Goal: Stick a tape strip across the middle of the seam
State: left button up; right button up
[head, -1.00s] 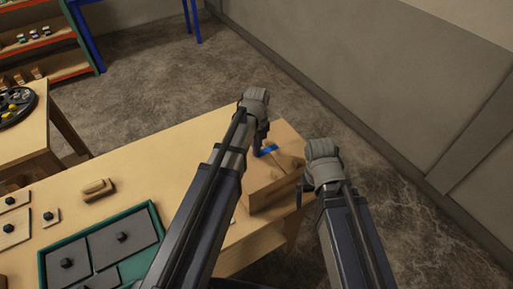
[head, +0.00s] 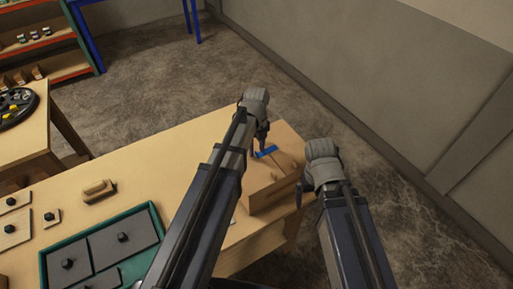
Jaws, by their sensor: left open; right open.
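A cardboard-coloured box (head: 269,186) stands at the right end of the wooden table. A blue tape strip (head: 267,151) lies on the box's top, by the fingers of my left gripper. My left gripper (head: 261,140) is open, just above the strip; I cannot tell whether it touches it. My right gripper (head: 301,193) is open beside the box's right side, its fingers partly hidden by its wrist. The seam on the box top is hard to make out. My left arm hides part of the box's left side.
On the table (head: 150,180), a green tray (head: 154,218) holds grey panels with black knobs. A wooden block (head: 97,190) and small knobbed boards (head: 14,232) lie to the left. A second table (head: 35,140) with a black round tray stands further left. A grey wall (head: 370,70) runs along the right.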

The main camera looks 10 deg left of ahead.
pick_arm(q)
notch_tip(320, 180, up, 7)
jog(key=p, duration=0.7)
jog(key=shift+r, duration=0.2)
jog(key=shift+f, duration=0.1)
jog(key=shift+s+d+f+n+b, duration=0.15)
jog(key=shift+s+d+n+b, duration=0.05)
jog(key=shift+n+b, duration=0.1)
jog(key=s+d+f+n+b, duration=0.1)
jog(key=s+n, duration=0.1)
jog(key=n, duration=0.1)
jog(key=s+d+f+n+b, duration=0.1)
jog(key=s+d+n, duration=0.1)
jog(key=s+n, duration=0.1)
jog(key=s+d+f+n+b, duration=0.1)
jog(key=s+d+n, duration=0.1)
jog(key=n, duration=0.2)
jog(key=shift+s+d+f+y, duration=0.15)
jog(key=shift+d+y, duration=0.05)
jog(key=shift+y, duration=0.1)
jog(key=s+d+f+n+b, duration=0.3)
jog(key=s+n, duration=0.5)
jog(key=n, duration=0.4)
jog(key=shift+s+d+f+n+y+b, duration=0.15)
jog(key=shift+d+n+y+b, duration=0.2)
jog(key=shift+d, duration=0.15)
jog(key=shift+a, duration=0.1)
